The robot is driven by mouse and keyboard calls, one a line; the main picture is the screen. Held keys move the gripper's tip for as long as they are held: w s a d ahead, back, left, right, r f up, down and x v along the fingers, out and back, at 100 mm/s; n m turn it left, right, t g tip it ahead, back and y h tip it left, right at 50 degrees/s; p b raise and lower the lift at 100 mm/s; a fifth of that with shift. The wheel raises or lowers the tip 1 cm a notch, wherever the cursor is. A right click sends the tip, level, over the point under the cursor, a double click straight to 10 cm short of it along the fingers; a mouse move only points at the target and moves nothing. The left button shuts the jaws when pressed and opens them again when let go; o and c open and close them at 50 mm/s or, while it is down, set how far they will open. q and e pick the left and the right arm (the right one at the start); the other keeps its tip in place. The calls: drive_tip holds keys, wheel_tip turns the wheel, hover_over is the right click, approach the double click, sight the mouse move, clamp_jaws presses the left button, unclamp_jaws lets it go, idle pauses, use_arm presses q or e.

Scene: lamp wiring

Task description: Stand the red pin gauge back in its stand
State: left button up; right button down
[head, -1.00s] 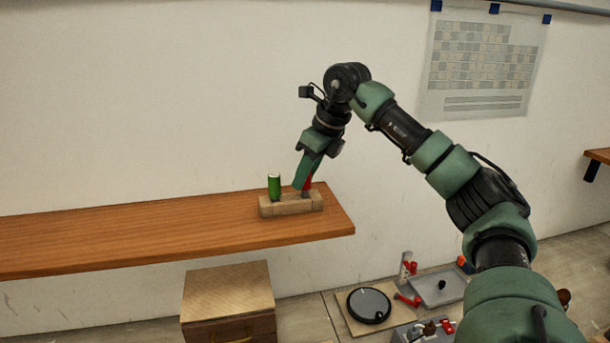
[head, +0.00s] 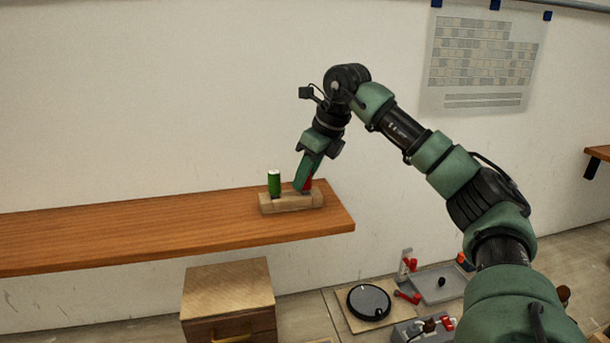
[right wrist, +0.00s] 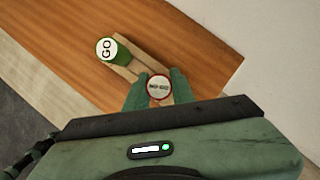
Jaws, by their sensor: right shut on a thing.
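The red pin gauge (head: 309,184) is between the fingers of my right gripper (head: 303,187), over the right part of the wooden stand (head: 291,204). In the right wrist view its round white end marked NO GO (right wrist: 158,87) shows between the fingertips (right wrist: 157,92), which are shut on it. A green pin gauge (head: 274,184) stands upright in the left part of the stand; its end reads GO (right wrist: 107,49). My fingers partly hide the red gauge, and I cannot tell how deep its lower end sits. My left gripper is not in view.
The stand rests near the right end of a wooden shelf (head: 140,232) against a white wall. The shelf is clear to the left. Below are a wooden drawer box (head: 228,292), a round black disc (head: 369,302) and a grey tray (head: 440,287).

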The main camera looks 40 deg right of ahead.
drive_tip(key=shift+f, duration=0.1)
drive_tip(key=c, duration=1.1)
unclamp_jaws()
drive_tip(key=b+v, duration=0.2)
drive_tip(key=v, duration=0.5)
drive_tip(key=shift+r, duration=0.35)
drive_tip(key=shift+s, duration=0.15)
